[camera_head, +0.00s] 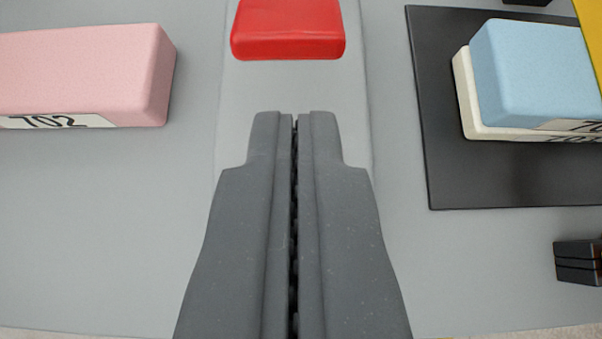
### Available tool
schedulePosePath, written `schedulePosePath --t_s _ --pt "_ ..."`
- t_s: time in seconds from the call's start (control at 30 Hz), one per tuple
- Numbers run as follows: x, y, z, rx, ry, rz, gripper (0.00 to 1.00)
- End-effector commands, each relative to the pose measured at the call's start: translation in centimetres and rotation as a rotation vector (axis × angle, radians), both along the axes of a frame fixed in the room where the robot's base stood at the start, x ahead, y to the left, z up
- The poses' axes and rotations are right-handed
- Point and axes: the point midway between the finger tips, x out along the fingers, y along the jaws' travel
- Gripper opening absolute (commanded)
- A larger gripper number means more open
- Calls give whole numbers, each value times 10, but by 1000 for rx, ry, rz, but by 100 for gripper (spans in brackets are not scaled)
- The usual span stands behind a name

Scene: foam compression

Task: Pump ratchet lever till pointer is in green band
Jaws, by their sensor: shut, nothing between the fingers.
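My gripper (296,122) is shut and empty, in the middle of the view and pointing away from the camera. Beyond its fingertips, at the top centre, is a red block-shaped piece (288,30), cut off by the frame's top edge. It may be the end of the lever, but I cannot tell. It lies over a lighter grey strip (295,85) that runs under my gripper. The fingertips look apart from the red piece. No pointer and no green band show in this view.
A pink foam block (85,75) with a label reading 702 lies at left. At right, a blue block (535,75) rests on a cream block (465,95) over a black plate (435,160). A yellow part (592,25) and a small dark piece (578,262) stand at the right edge.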

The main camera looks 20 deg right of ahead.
Motion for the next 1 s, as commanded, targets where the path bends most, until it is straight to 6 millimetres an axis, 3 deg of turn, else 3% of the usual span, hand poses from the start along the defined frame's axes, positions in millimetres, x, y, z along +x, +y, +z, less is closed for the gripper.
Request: schedulePosePath --t_s 0.1,0.4,1.0 --pt "-14 6 16 2 -5 1 0" --pt "-35 12 34 0 -4 2 0" --pt "-37 13 36 0 -3 2 0"
